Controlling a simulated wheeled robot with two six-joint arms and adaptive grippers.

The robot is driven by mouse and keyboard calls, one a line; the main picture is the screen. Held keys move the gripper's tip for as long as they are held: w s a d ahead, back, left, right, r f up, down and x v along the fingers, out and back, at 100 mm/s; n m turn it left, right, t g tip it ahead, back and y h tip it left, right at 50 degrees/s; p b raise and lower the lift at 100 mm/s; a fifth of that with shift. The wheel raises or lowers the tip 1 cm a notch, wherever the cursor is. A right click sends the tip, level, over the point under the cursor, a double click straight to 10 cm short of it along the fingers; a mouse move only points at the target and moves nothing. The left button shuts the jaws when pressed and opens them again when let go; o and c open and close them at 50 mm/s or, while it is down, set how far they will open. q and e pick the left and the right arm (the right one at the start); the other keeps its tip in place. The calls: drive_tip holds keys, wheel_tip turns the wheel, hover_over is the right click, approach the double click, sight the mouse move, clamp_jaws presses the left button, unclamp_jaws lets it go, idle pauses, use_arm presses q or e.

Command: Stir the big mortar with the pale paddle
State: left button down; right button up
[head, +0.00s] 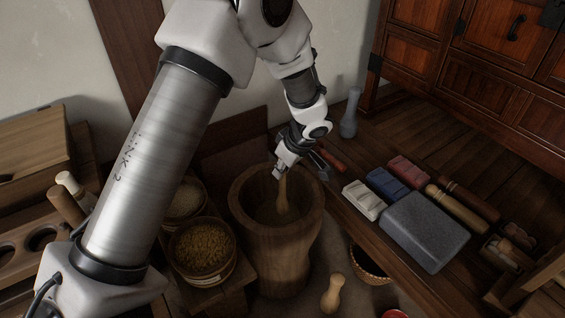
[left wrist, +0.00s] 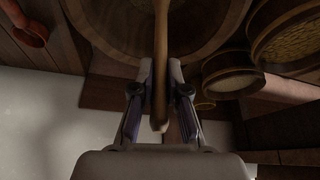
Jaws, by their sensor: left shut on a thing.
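The big mortar (head: 274,255), a deep brown wooden tub, stands upright in the middle of the head view. My left gripper (head: 284,172) is over its far rim and shut on the pale paddle (head: 283,198). The paddle slants slightly and its lower end is inside the mortar; I cannot tell whether it touches the bottom. In the left wrist view the paddle (left wrist: 160,45) runs between the two fingers (left wrist: 160,85) toward the mortar's opening (left wrist: 105,25). My right gripper is not in view.
Bowls of grain (head: 202,250) stand close left of the mortar. To the right lie a grey stone block (head: 424,230), coloured bars (head: 383,184) and wooden rollers (head: 458,211). A small pale pestle (head: 333,295) and a basket (head: 370,266) are at the front. A cabinet (head: 480,70) stands behind.

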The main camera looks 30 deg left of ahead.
sight(283, 184)
use_arm(q)
wheel_tip(283, 184, down, 5)
drive_tip(key=b, duration=0.3)
drive_tip(key=shift+f+b, duration=0.1)
drive_tip(key=shift+b, duration=0.3)
drive_tip(key=shift+f+b, duration=0.55)
drive_tip(key=shift+b, duration=0.15)
drive_tip(key=shift+w+r, duration=0.1)
drive_tip(key=shift+w, duration=0.05)
